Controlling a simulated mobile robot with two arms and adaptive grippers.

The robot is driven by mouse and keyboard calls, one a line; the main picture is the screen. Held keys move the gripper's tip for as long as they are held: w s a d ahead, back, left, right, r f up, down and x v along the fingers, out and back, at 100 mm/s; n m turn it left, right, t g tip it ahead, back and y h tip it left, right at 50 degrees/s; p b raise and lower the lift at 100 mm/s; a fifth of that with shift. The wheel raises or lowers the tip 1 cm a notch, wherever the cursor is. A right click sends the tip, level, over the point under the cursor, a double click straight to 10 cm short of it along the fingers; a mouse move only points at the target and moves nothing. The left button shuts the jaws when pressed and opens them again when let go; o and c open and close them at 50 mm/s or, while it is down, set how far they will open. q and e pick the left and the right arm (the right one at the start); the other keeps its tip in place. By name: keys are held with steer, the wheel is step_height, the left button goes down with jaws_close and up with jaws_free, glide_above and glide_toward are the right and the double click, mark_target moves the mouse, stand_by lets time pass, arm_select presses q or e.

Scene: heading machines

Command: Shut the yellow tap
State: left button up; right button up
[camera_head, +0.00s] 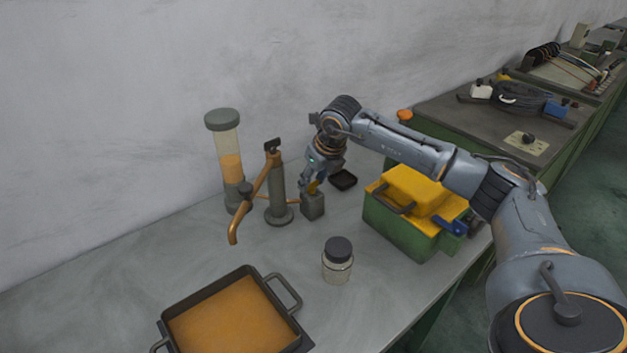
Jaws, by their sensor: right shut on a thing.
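A clear cylinder (231,167) with orange liquid stands left of the post. A pan (293,328) with orange liquid sits below the spout at the front. My left gripper is not in view.
A jar with a dark lid (337,262) stands right of the pan. A green and yellow toolbox (397,233) stands to the right, under my right arm. The wall closes off the back. The table's left part is clear.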

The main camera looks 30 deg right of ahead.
stand_by(0.5)
steer(key=o, duration=1.1)
steer(key=shift+o, duration=0.2)
steer(key=v, duration=1.2)
steer(key=shift+r, duration=0.15)
